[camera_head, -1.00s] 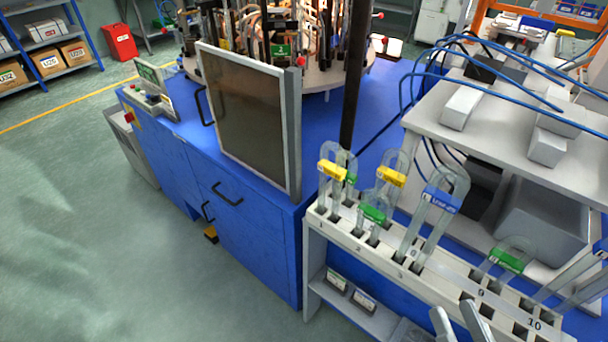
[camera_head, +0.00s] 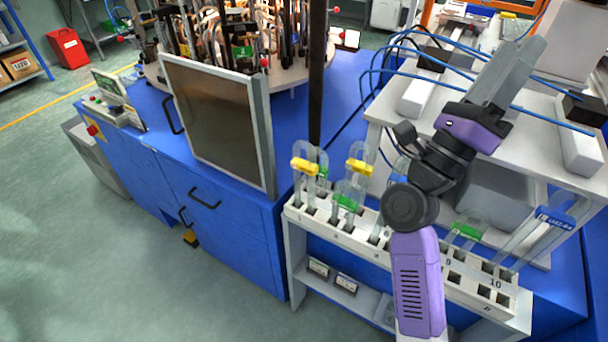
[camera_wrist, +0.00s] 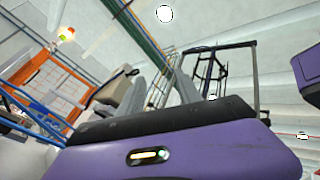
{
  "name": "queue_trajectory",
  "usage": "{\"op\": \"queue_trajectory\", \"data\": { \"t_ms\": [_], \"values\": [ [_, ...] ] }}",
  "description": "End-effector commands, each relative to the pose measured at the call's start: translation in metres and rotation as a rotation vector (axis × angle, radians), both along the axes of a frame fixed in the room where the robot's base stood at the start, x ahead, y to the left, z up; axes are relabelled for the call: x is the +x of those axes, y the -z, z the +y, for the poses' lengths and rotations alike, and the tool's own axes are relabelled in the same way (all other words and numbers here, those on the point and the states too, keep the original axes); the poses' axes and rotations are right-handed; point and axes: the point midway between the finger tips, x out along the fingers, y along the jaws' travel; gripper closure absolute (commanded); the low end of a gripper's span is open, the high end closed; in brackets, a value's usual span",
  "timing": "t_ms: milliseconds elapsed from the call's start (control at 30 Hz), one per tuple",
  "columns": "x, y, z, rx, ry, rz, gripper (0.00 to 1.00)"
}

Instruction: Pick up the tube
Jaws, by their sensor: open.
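Several clear U-shaped tubes stand in a white numbered rack (camera_head: 345,237) in the head view. Two tubes have yellow labels, one at the left end (camera_head: 305,167) and another (camera_head: 359,167) to its right. Green-labelled tubes stand near the middle (camera_head: 346,203) and farther right (camera_head: 466,232). A blue-labelled tube (camera_head: 555,219) leans at the right end. My gripper (camera_head: 518,62) is raised above and behind the rack, pointing up and right, away from the tubes. The wrist view shows its two grey fingers (camera_wrist: 160,82) apart with nothing between them. My arm hides the middle of the rack.
A white shelf unit (camera_head: 385,108) with blue cables stands behind the rack, near my gripper. A dark monitor panel (camera_head: 215,120) stands on the blue cabinet (camera_head: 235,235) to the left. A black post (camera_head: 317,75) rises behind the rack.

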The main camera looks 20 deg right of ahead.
Motion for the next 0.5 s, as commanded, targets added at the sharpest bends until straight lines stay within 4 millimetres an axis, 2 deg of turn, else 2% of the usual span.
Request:
{"op": "queue_trajectory", "data": {
  "t_ms": [33, 100, 267, 367, 500],
  "values": [
    [0.002, -0.008, -0.007, 0.054, -0.014, -0.064, 0.59],
    [0.002, -0.013, -0.017, 0.124, -0.031, -0.144, 0.59],
    [0.004, -0.016, -0.040, 0.300, -0.071, -0.345, 0.59],
    [0.008, -0.008, -0.055, 0.450, -0.101, -0.512, 0.59],
    [0.021, 0.024, -0.069, 0.708, -0.133, -0.805, 0.59]
  ]
}}
